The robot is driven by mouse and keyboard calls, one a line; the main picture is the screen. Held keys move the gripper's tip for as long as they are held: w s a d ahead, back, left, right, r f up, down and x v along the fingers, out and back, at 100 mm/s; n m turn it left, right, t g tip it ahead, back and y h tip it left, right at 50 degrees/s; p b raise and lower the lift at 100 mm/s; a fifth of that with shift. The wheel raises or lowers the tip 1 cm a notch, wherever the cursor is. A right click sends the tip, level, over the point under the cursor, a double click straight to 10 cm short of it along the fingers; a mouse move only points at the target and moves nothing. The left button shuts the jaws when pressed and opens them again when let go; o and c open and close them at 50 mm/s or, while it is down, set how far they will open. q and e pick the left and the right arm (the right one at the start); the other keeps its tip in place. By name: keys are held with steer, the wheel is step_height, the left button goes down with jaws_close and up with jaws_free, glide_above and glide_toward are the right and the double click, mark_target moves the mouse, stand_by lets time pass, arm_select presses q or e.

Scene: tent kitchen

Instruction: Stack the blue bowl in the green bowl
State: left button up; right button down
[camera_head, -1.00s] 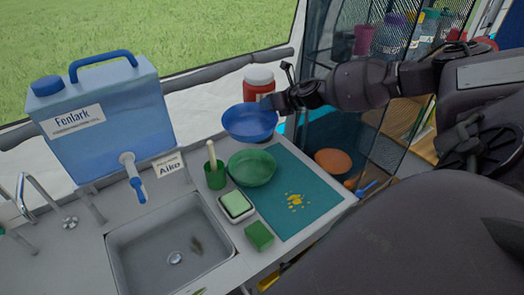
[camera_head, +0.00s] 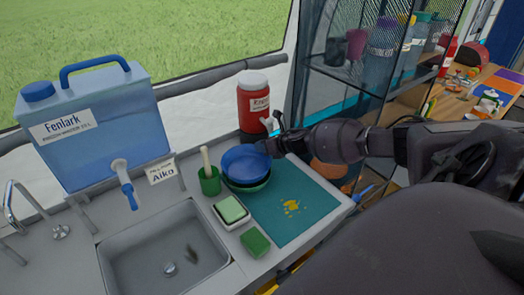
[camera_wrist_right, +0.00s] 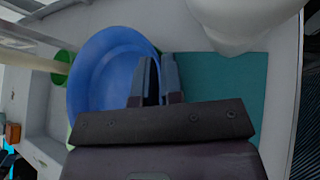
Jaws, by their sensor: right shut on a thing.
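The blue bowl (camera_head: 245,164) is over the green bowl (camera_head: 249,187) on the counter by the teal mat. Only a thin rim of the green bowl shows below it, so I cannot tell whether the blue bowl rests inside or is still held slightly above. My right gripper (camera_head: 267,146) is shut on the blue bowl's right rim. In the right wrist view the fingers (camera_wrist_right: 158,82) pinch the rim of the blue bowl (camera_wrist_right: 105,75). My left gripper is not in view.
A green cup with a brush (camera_head: 208,180) stands left of the bowls. A soap dish (camera_head: 231,212) and green sponge (camera_head: 255,242) lie in front. A red jug (camera_head: 252,104) stands behind. The teal mat (camera_head: 300,208) has yellow crumbs. The sink (camera_head: 165,260) is front left.

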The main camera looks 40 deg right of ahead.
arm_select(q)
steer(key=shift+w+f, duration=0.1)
arm_select(e)
steer(key=shift+f, duration=0.8)
arm_select(q)
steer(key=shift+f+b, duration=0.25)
steer(key=shift+b, duration=0.15)
arm_select(e)
steer(key=shift+f, duration=0.4)
steer(key=shift+f, duration=0.1)
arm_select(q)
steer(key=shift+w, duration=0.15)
arm_select(e)
steer(key=c, duration=1.2)
jaws_free()
steer(key=shift+c, duration=0.2)
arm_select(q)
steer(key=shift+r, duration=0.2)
arm_select(e)
steer(key=shift+r, duration=0.2)
